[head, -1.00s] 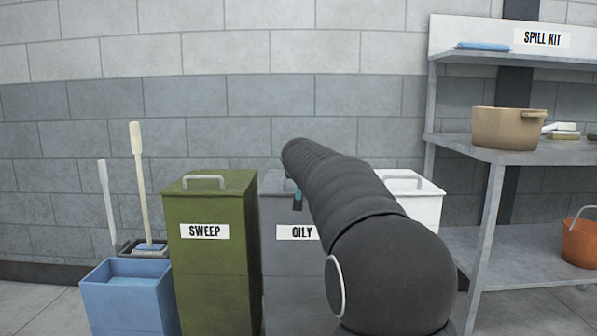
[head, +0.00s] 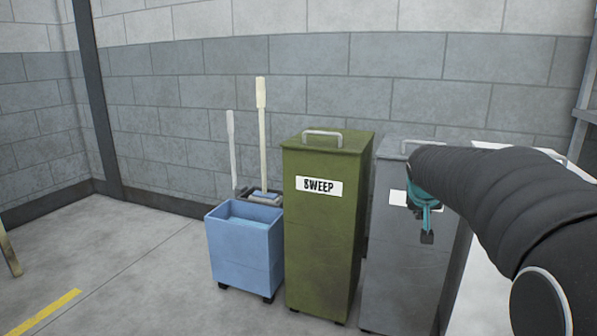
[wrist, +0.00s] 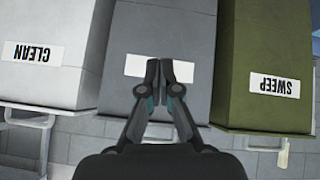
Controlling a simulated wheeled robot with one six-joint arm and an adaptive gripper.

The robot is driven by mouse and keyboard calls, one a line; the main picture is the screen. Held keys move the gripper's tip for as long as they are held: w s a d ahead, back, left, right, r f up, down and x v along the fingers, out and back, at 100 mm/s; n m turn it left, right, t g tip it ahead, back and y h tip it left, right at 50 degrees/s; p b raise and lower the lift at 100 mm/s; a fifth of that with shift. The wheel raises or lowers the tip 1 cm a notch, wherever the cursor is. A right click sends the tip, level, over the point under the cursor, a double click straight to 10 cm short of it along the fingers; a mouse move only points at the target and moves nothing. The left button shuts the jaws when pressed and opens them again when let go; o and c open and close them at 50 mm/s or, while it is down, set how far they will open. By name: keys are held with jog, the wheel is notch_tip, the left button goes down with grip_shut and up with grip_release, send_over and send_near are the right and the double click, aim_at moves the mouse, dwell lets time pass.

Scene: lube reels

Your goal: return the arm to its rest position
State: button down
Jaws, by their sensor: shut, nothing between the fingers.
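My gripper (head: 427,236) hangs at the end of my dark, sleeved arm in front of the grey bin (head: 400,270) at the right of the head view. In the wrist view my gripper (wrist: 163,62) is shut and empty, with its fingertips together. There it overlaps the white label of the grey bin (wrist: 185,30). I cannot tell whether it touches the bin. My arm covers part of the grey bin and most of the white bin in the head view.
The green SWEEP bin (head: 322,230) stands left of the grey bin. A blue wheeled bucket (head: 245,250) with mop handles behind it stands further left. The white CLEAN bin (wrist: 60,60) is beside the grey bin. Open floor (head: 120,270) lies at the left.

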jog(key=s+a+n+y+p, duration=0.1)
jog(key=s+a+p, duration=0.2)
jog(key=s, duration=0.8)
jog(key=s+a+g+y+p, duration=0.1)
jog(key=s+a+p, duration=0.2)
jog(key=s+a, duration=0.3)
jog(key=s+a+n+g+y+p, duration=0.1)
jog(key=s+a, duration=0.4)
jog(key=s, duration=1.2)
jog(key=shift+r+n+y+p, duration=0.2)
jog(key=shift+n+y+p, duration=0.1)
jog(key=shift+p, duration=0.6)
jog(key=shift+s, duration=0.1)
